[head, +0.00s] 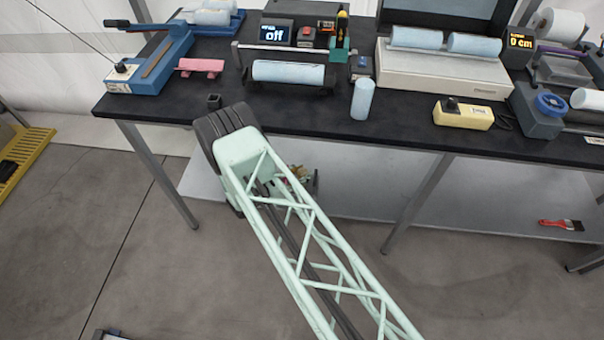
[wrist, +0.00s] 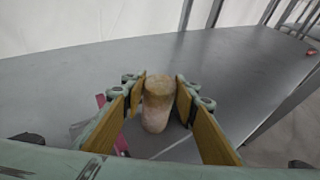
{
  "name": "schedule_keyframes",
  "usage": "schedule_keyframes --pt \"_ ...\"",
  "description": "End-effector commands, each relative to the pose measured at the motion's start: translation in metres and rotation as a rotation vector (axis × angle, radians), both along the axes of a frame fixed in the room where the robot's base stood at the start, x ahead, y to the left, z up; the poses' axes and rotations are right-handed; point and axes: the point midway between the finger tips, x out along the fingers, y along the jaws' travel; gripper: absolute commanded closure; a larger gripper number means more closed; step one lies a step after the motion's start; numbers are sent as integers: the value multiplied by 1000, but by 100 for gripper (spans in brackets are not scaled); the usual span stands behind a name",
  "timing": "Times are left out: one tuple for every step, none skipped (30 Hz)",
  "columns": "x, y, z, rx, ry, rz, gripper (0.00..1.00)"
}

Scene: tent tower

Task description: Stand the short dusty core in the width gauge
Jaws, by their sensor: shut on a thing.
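My gripper (wrist: 159,84) is shut on a short, dusty, brownish core (wrist: 157,106), which stands roughly upright between the two tan finger pads in the wrist view. They are over the grey lower shelf (wrist: 235,58); I cannot tell whether the core touches it. In the head view, my gripper is mostly hidden behind my arm, below the bench's front edge. I cannot tell for sure which bench device is the width gauge. A small black square holder (head: 214,101) stands near the front left edge, and a display reading "0 cm" (head: 521,42) is at the right.
The black bench top (head: 300,112) overhangs the shelf. Pale blue rolls lie on a rack (head: 240,60) and a cream box (head: 445,76); one roll (head: 362,98) stands upright. A yellow box (head: 463,113) sits near the front. A red brush (head: 561,225) lies on the shelf.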

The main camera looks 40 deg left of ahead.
Motion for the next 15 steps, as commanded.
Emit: schedule_keyframes --pt "0 0 1 0 0 0 88" --pt "0 0 1 0 0 0 88" --pt "0 0 1 0 0 0 88" --pt "0 0 1 0 0 0 88" --pt "0 0 1 0 0 0 88" --pt "0 0 0 0 0 0 88" --pt "0 0 0 0 0 0 88" --pt "0 0 -1 0 0 0 88" --pt "0 0 -2 0 0 0 88" --pt "0 0 -2 0 0 0 72" --pt "0 0 -2 0 0 0 70" --pt "0 0 -2 0 0 0 66" --pt "0 0 -2 0 0 0 63" --pt "0 0 -2 0 0 0 60" --pt "0 0 -2 0 0 0 59"
